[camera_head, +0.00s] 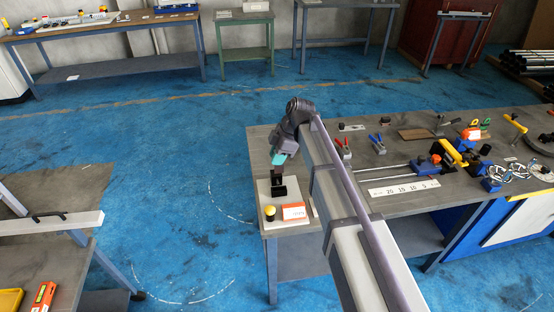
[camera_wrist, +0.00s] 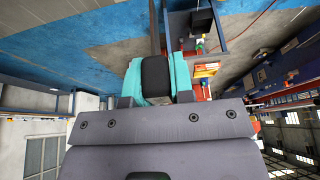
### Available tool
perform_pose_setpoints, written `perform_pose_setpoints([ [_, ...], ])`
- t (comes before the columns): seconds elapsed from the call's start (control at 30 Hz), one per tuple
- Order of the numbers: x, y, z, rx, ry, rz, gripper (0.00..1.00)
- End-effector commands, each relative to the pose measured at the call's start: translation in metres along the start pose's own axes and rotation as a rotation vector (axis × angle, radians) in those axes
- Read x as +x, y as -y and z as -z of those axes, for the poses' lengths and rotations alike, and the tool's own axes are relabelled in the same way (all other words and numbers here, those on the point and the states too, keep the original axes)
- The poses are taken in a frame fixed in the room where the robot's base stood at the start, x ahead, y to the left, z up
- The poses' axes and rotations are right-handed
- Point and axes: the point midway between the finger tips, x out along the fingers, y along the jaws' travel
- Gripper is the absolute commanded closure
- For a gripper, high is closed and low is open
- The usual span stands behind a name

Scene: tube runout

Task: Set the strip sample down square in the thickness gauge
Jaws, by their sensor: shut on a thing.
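My gripper (camera_head: 279,157) has teal fingers and points down over the near left end of the workbench. In the wrist view the gripper (camera_wrist: 157,76) is shut, with a dark piece between the fingers. A narrow grey strip, seemingly the strip sample (camera_wrist: 155,28), runs away from them. In the head view the strip is a small dark patch below the fingers, hard to make out. I cannot tell whether strip and gauge touch.
The workbench (camera_head: 395,208) holds a white numbered scale (camera_head: 404,188), thin rods, red pliers (camera_head: 343,148), blue pliers (camera_head: 377,144) and a blue-and-yellow device (camera_head: 452,155). Another bench with a long white bar (camera_head: 50,223) stands left, across open blue floor.

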Motion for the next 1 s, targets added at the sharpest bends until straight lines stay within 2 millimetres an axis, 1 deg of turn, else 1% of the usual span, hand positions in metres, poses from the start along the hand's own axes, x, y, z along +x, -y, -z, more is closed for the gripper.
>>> perform_pose_setpoints([
  [0.17, 0.005, 0.000, -0.003, 0.000, 0.000, 0.000, 1.00],
  [0.27, 0.014, 0.000, -0.006, 0.000, 0.000, 0.000, 1.00],
  [0.5, 0.045, 0.000, -0.019, 0.000, 0.000, 0.000, 1.00],
  [0.6, 0.054, 0.000, -0.023, 0.000, 0.000, 0.000, 1.00],
  [0.7, 0.057, 0.000, -0.024, 0.000, 0.000, 0.000, 1.00],
  [1.0, 0.055, 0.000, -0.023, 0.000, 0.000, 0.000, 1.00],
])
